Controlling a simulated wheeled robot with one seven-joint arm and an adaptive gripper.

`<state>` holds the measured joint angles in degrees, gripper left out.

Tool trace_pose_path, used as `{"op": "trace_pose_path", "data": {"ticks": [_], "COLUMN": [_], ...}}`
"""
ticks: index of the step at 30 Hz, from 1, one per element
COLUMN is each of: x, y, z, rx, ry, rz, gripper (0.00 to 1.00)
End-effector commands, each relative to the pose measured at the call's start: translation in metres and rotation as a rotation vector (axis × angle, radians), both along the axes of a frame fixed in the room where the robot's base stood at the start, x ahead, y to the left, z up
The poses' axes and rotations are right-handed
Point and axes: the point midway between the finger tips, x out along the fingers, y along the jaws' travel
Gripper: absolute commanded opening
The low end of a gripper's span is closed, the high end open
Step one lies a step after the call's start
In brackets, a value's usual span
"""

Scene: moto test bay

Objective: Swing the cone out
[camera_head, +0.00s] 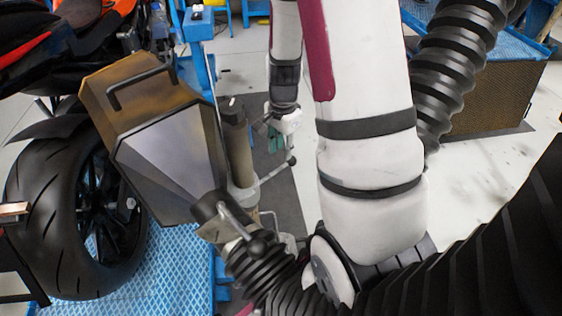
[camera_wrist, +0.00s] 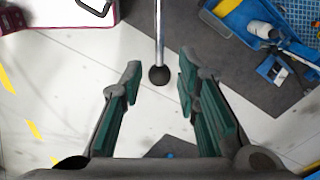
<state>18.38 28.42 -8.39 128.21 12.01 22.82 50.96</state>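The cone (camera_head: 170,155) is a faceted grey metal funnel with a worn yellow-brown rear body and a black handle, tilted beside the motorcycle's wheel. Its narrow end joins a black ribbed hose (camera_head: 262,268). A lever with a dark ball knob (camera_head: 258,244) lies across that joint. A thin rod with another ball end (camera_head: 292,161) sticks out near my gripper (camera_head: 275,138). In the wrist view, my gripper (camera_wrist: 160,90) is open, with green-padded fingers. A rod's dark ball end (camera_wrist: 159,75) appears between its fingertips, with gaps on both sides. I cannot tell its depth.
The motorcycle's rear wheel (camera_head: 85,205) stands close left of the cone, on a blue textured platform (camera_head: 165,270). A thick black ribbed hose (camera_head: 455,60) hangs at upper right. A blue tray with items (camera_wrist: 265,30) lies at upper right in the wrist view.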

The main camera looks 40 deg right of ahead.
Motion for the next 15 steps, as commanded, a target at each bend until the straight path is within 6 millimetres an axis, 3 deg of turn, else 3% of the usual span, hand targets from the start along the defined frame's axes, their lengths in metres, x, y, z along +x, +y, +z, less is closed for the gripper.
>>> {"op": "trace_pose_path", "data": {"ticks": [6, 15], "x": [0.0, 0.001], "y": [0.0, 0.0], "z": [-0.04, -0.063], "rx": [0.002, 0.001], "ry": [0.003, 0.001], "rz": [0.0, 0.001], "gripper": [0.29, 0.29]}}
